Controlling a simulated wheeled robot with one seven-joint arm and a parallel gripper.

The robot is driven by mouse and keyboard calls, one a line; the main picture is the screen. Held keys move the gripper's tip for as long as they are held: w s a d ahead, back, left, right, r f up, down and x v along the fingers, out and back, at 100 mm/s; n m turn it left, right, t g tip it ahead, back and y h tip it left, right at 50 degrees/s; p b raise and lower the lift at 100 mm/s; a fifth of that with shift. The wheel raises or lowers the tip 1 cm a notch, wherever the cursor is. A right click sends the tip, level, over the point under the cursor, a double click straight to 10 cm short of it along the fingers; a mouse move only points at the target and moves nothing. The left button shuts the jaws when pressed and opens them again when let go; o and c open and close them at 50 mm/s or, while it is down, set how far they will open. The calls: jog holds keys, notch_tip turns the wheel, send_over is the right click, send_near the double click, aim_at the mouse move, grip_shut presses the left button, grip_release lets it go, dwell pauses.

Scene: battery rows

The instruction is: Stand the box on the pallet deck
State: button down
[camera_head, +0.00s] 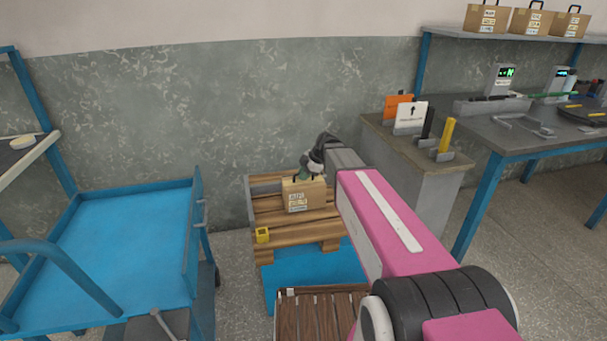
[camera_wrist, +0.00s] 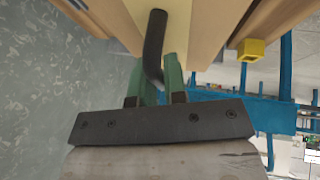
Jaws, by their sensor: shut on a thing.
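The cardboard box (camera_head: 303,195) with a dark handle and printed labels is upright at the pallet deck (camera_head: 268,222) in the head view. My gripper (camera_head: 314,171) is above the box, at its handle. In the wrist view the green fingers (camera_wrist: 157,80) are closed around the black handle (camera_wrist: 154,45), with the tan box (camera_wrist: 188,30) beyond. The box's underside is hidden, so I cannot tell whether it touches the deck boards or hangs just above them.
A yellow block (camera_head: 262,235) sits at the pallet's front left corner. A blue cart (camera_head: 125,245) stands left, a grey cabinet (camera_head: 410,190) right. A slatted brown platform (camera_head: 318,315) is in front. More boxes (camera_head: 532,21) stand on a shelf. Deck boards left of the box are bare.

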jog(key=c, duration=1.2)
grip_release()
jog(key=shift+f, duration=0.1)
jog(key=shift+o, duration=0.2)
jog(key=v, duration=1.1)
jog(key=s+d+f+m+h, duration=0.3)
jog(key=s+d+f+m, duration=0.1)
jog(key=s+f+m, duration=0.5)
jog(key=s+d+f+m+g+h, duration=0.1)
jog(key=s+d+f+m+h, duration=0.2)
jog(key=s+f+m, duration=0.5)
jog(key=shift+s+d+f+m, duration=0.35)
jog(key=shift+s+d+m, duration=0.3)
jog(key=shift+s+m, duration=1.55)
jog(key=shift+s, duration=0.15)
